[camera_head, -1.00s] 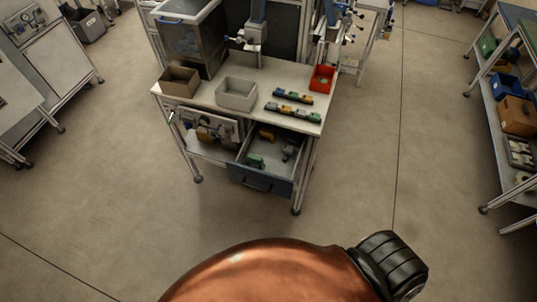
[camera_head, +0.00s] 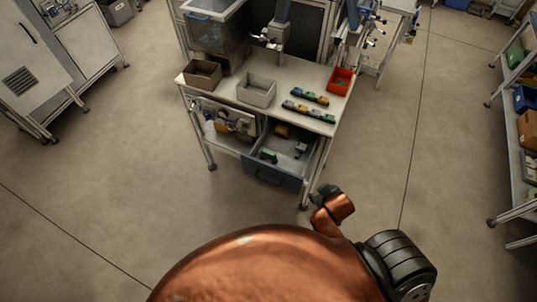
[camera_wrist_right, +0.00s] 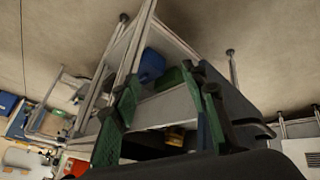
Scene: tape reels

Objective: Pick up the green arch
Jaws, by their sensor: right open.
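A small green piece (camera_head: 268,156), which looks like the green arch, lies in the open drawer (camera_head: 274,180) under the workbench in the head view. It is too small to make out its shape. My right gripper (camera_wrist_right: 166,85) shows in the right wrist view with its two green-sided fingers apart and nothing clearly held. Bench framing and a yellow piece (camera_wrist_right: 175,136) show behind the fingers. My left gripper is in no view.
The workbench (camera_head: 228,98) carries a brown bin (camera_head: 202,74), a grey bin (camera_head: 256,91), a red bin (camera_head: 341,80) and rows of coloured blocks (camera_head: 308,110). A yellow piece (camera_head: 282,131) also lies in the drawer. The floor before the bench is clear.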

